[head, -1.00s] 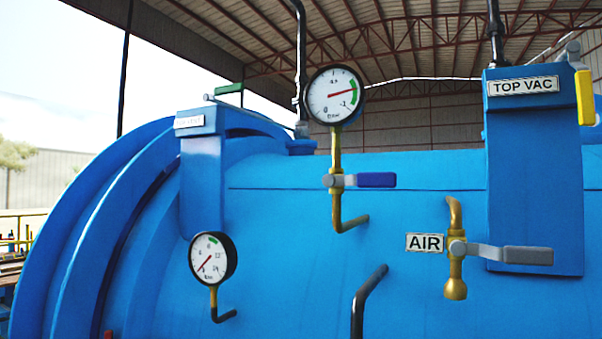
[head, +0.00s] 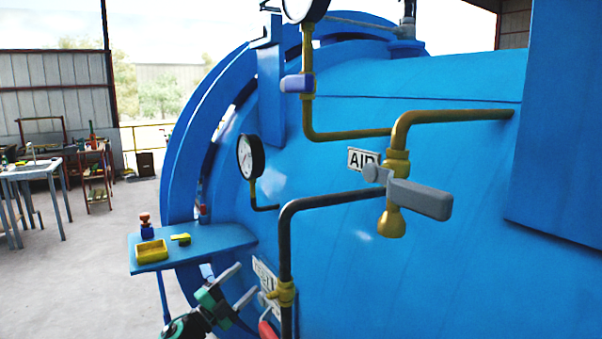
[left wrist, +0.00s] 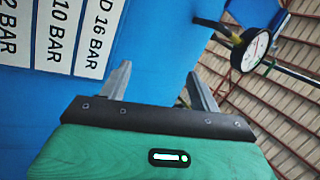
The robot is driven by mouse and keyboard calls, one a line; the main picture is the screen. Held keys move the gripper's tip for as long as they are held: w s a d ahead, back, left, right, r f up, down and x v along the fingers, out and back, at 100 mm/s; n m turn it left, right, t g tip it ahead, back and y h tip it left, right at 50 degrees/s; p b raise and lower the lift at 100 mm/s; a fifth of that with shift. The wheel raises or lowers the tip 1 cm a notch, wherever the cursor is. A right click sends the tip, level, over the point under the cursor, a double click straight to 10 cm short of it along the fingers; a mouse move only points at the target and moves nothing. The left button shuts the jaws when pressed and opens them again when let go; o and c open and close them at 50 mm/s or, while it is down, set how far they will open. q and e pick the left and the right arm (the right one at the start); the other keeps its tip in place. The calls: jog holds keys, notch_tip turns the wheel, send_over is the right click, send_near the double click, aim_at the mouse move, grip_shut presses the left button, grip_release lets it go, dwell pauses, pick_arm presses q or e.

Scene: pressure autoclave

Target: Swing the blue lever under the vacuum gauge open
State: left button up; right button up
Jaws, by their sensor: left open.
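The vacuum gauge (head: 303,7) is cut by the top edge of the head view. Under it, the blue lever (head: 297,83) sits on the brass pipe (head: 308,118); it looks short because I see it nearly end-on, across the pipe. My left gripper (head: 244,282) is low in the head view, well below and left of the lever, touching nothing I can make out. Its two fingers also show apart and empty in the left wrist view (left wrist: 160,85). The blue lever cannot be made out in that view. My right gripper is not in view.
The grey AIR lever (head: 420,199) juts out at right. A dark bent pipe (head: 286,235) rises right of my left gripper. Open floor lies further left.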

pick_arm(q)
jog(key=s+d+r+m+g+h, duration=0.2)
jog(key=s+r+m+g, duration=0.3)
jog(key=r, duration=0.6)
jog(key=s+d+r+m+g+h+p, duration=0.1)
jog(key=s+d+r+m+g+h, duration=0.15)
jog(key=r+m, duration=0.6)
jog(key=s+d+r+m+g+h, duration=0.1)
jog(key=s+r+m+g, duration=0.3)
jog(key=r, duration=0.9)
jog(key=m+t+y+p, duration=0.1)
jog(key=m+t+y, duration=0.4)
jog(key=m, duration=0.2)
send_near(299, 75)
jog(key=p+x, duration=0.2)
jog(key=x, duration=0.1)
jog(key=p+x, duration=0.2)
jog(key=x, duration=0.1)
jog(key=w+p+x, duration=0.1)
jog(key=p+x, duration=0.1)
jog(key=x, duration=0.2)
jog(key=shift+a+r, duration=0.15)
jog(key=shift+a, duration=0.2)
jog(key=shift+w+d, duration=0.25)
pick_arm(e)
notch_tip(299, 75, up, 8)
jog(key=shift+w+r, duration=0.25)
